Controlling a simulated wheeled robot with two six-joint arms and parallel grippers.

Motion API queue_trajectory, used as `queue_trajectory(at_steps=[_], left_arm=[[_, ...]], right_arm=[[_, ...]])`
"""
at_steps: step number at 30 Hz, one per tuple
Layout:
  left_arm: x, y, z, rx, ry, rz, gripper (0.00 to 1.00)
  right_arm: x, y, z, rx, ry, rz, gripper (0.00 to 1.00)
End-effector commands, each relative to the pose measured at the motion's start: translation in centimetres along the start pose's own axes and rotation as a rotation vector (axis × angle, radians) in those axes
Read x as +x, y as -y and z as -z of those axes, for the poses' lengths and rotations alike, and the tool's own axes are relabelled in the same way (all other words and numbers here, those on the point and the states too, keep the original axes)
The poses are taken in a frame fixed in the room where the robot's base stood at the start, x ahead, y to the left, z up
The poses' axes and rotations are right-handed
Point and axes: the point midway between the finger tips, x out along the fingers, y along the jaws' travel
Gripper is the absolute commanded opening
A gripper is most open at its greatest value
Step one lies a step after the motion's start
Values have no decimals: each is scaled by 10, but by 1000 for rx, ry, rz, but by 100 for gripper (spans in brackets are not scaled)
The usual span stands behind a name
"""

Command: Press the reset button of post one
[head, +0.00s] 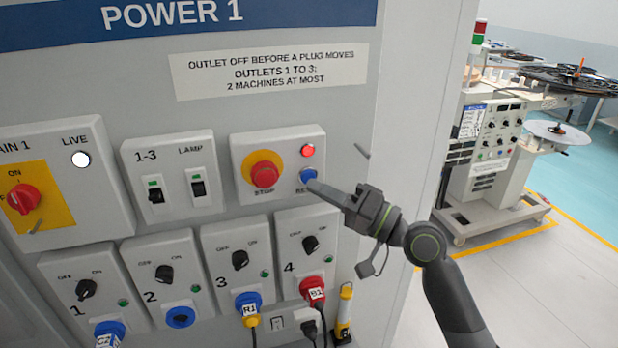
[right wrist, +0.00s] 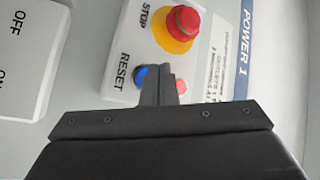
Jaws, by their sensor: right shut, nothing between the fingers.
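The blue reset button (head: 308,174) sits on a white box (head: 283,139) of the panel marked POWER 1 (head: 172,14). It also shows in the right wrist view (right wrist: 141,78), partly covered by my fingers. Above it in the head view is a lit red lamp (head: 307,150). To its left is the red stop knob (head: 265,173) on a yellow ring. My right gripper (head: 316,188) is shut and empty, its tip just below and right of the blue button. I cannot tell whether it touches it. My left gripper is not in view.
Below are several numbered outlets with dark knobs; a blue plug (head: 249,302) and a red plug (head: 313,288) are in outlets 3 and 4. A machine (head: 490,150) stands beyond open floor at right.

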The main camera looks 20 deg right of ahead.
Motion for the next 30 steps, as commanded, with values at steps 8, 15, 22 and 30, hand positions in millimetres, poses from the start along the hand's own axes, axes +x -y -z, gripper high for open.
queue_trajectory(at_steps=[8, 15, 22, 30], left_arm=[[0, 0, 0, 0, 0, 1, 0], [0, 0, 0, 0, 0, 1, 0], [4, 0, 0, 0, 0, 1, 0], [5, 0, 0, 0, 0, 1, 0]], right_arm=[[0, 0, 0, 0, 0, 0, 0], [0, 0, 0, 0, 0, 0, 0], [4, -3, 2, -1, 0, 0, 0], [6, -4, 4, -1, 0, 0, 0]])
